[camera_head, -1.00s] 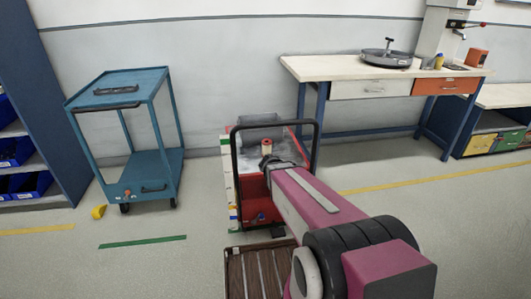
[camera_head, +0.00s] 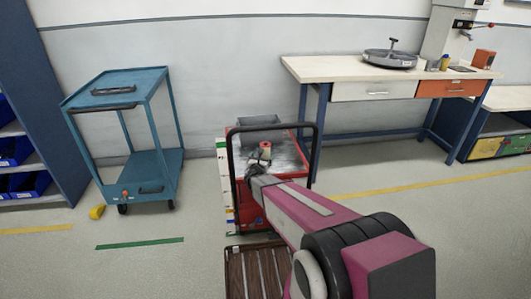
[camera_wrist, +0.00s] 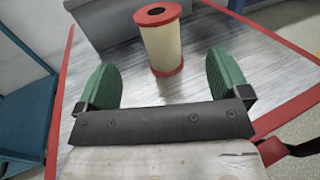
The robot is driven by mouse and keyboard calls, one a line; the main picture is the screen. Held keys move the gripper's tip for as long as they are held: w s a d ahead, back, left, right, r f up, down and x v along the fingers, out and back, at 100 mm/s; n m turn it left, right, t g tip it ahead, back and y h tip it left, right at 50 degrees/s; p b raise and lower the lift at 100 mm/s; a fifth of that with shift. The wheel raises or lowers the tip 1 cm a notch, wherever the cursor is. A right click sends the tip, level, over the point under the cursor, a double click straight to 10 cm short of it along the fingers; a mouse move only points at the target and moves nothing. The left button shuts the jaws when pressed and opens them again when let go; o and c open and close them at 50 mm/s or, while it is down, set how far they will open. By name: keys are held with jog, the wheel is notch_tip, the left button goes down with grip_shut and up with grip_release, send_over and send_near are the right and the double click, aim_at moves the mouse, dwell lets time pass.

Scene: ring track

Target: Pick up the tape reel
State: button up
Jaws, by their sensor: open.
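The tape reel (camera_wrist: 162,42) looks like a cream spool with red end flanges. It stands upright on the grey metal top of a red cart (camera_wrist: 140,83). In the head view the reel (camera_head: 265,148) shows small, just beyond the end of my arm. My gripper (camera_wrist: 163,68) is open, its two green fingers spread wide. The reel is beyond the palm, in line with the gap between the fingers, and no finger touches it. In the head view the gripper (camera_head: 257,163) is small and partly hidden by my arm.
The cart has a black handle frame (camera_head: 232,165) and a grey box (camera_head: 260,121) at its back. A blue trolley (camera_head: 150,163) stands left. A workbench (camera_head: 345,70) with a round grey object (camera_head: 390,59) stands right. A yellow object (camera_head: 97,212) lies on the floor.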

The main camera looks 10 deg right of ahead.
aim_at(266, 146)
jog(key=x, duration=1)
jog(key=shift+w+a+r, duration=0.1)
jog(key=shift+r, duration=0.15)
jog(key=c, duration=1.1)
